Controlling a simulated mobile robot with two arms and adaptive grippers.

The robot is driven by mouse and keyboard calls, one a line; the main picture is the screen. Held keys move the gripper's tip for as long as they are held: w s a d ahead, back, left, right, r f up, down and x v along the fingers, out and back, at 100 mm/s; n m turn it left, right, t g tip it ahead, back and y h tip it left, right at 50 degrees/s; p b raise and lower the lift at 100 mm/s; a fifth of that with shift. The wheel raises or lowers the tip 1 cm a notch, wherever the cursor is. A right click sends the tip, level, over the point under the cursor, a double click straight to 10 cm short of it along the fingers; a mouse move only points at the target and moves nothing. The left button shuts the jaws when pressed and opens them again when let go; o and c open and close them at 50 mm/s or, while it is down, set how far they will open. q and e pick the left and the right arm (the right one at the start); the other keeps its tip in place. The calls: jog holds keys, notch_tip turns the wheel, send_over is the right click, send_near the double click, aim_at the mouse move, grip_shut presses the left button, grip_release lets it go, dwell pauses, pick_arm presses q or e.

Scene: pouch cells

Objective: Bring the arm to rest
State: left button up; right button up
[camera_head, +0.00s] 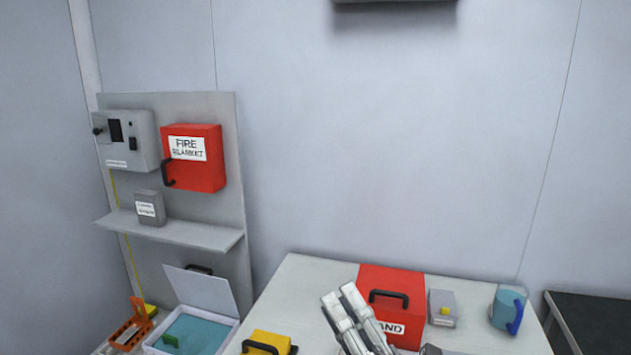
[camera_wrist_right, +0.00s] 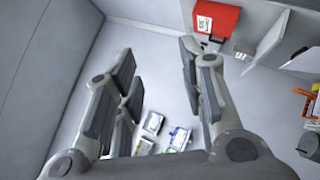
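My right gripper (camera_head: 341,295) rises from the bottom of the head view, in front of the white table and to the left of the red box marked with letters ending in "AND" (camera_head: 405,307). In the right wrist view, its two fingers (camera_wrist_right: 157,65) stand wide apart with nothing between them, so it is open and empty. My left gripper is in neither view.
The white table (camera_head: 310,275) holds a yellow case (camera_head: 268,342), a grey box (camera_head: 441,306) and a blue mug (camera_head: 507,309). A wall panel at left carries a red fire blanket box (camera_head: 206,172). An open white case (camera_head: 215,285) stands below. The table's back left is clear.

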jog(key=w+d+f+m+h, duration=0.2)
jog(key=d+f+m+h, duration=0.65)
jog(key=m, duration=0.25)
jog(key=s+d+f+m+g+h, duration=0.25)
jog(key=f+m+g, duration=0.2)
jog(key=f, duration=0.25)
jog(key=s+d+f+m+g+h, duration=0.25)
jog(key=s+d+f+m, duration=0.2)
jog(key=f, duration=0.25)
jog(key=s+f+m+g+y, duration=0.1)
jog(key=s+f+m+g, duration=0.65)
jog(key=s+f, duration=0.75)
jog(key=s+f+n+g, duration=0.2)
jog(key=s+f+g, duration=0.1)
jog(key=f, duration=2)
jog(key=s+d+f, duration=0.2)
jog(key=s+f, duration=0.6)
jog(key=s+d+f+g, duration=0.1)
jog(key=s+f, duration=0.7)
jog(key=s, duration=0.1)
jog(key=shift+d, duration=0.4)
